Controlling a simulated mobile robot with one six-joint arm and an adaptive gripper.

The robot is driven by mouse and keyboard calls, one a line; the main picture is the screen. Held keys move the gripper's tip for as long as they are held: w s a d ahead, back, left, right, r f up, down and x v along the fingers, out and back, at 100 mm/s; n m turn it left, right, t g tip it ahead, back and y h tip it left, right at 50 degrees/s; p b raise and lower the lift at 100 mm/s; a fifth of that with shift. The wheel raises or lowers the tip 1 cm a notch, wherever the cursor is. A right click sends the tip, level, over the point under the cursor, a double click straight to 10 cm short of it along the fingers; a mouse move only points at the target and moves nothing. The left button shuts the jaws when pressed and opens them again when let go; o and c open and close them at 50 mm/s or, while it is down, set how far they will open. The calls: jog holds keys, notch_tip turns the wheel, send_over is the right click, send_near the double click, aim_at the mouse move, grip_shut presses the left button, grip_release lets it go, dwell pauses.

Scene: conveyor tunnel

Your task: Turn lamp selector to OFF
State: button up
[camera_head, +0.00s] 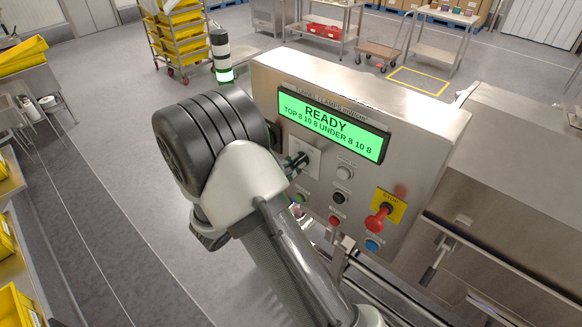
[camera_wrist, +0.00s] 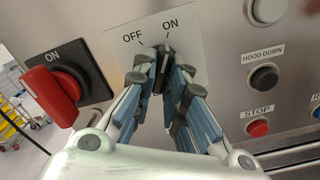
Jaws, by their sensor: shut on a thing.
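The lamp selector is a small black knob (camera_wrist: 163,62) on a pale plate (camera_wrist: 192,38) marked OFF at upper left and ON at upper right. A light line on the knob appears to point toward ON. My gripper (camera_wrist: 160,82) is shut on the knob, with a blue-grey finger on each side; the fingers hide its lower part. In the head view, the selector plate (camera_head: 308,152) is on the steel control panel (camera_head: 278,76), left of centre below the display. My gripper (camera_head: 297,162) meets it from the left, largely hidden behind my wrist.
A red rotary switch (camera_wrist: 52,96), labelled ON, sits close left of my gripper. The black HOOD DOWN button (camera_wrist: 264,79) and red STOP button (camera_wrist: 258,128) lie to the right. The green display (camera_head: 332,125) reads READY. A red mushroom button (camera_head: 377,218) stands out lower right.

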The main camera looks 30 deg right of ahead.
grip_shut()
jog(key=shift+n, duration=0.3)
jog(key=n+p, duration=0.2)
jog(key=n, duration=0.3)
jog(key=shift+s, duration=0.15)
jog(key=n+p, duration=0.2)
jog(key=n, duration=0.4)
jog(key=shift+s+d+p, duration=0.1)
jog(key=shift+p, duration=0.25)
jog(key=shift+n, duration=0.3)
jog(key=o, duration=0.7)
grip_release()
